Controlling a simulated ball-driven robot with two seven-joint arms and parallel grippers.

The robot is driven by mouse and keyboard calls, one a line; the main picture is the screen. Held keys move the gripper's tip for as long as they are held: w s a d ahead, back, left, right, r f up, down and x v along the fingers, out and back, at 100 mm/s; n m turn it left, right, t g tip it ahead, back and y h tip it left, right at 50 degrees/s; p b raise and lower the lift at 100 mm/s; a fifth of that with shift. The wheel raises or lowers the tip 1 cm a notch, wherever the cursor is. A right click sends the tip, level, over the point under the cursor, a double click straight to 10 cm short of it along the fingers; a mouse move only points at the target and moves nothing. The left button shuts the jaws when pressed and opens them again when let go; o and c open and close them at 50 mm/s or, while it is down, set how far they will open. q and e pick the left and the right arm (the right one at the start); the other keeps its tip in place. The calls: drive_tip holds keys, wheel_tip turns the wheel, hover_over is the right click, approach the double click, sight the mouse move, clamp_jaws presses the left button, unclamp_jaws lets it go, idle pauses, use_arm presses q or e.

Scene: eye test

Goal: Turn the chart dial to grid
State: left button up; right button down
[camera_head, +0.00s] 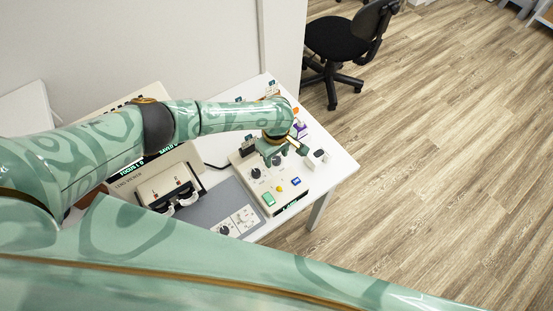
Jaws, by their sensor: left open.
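A pale control box (262,186) stands on the white table, with a black dial (255,172) on its top face. A second dark knob (277,160) shows close under my left gripper (286,155). The markings are too small to read, so I cannot tell which knob is the chart dial or where it points. My left gripper is open and sits over the back of the box, its fingers pointing down. I cannot tell whether it touches the box. My right gripper is out of view.
The box also bears a green button (268,198), a yellow one (279,188) and a blue one (296,181). A device with handles (168,190) and a grey mat (205,208) lie to its left. The white table (338,168) has bare room at right. A black chair (335,38) stands behind.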

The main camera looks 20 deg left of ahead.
use_arm(q)
drive_tip(key=shift+w+f, duration=0.1)
drive_tip(key=shift+f, duration=0.45)
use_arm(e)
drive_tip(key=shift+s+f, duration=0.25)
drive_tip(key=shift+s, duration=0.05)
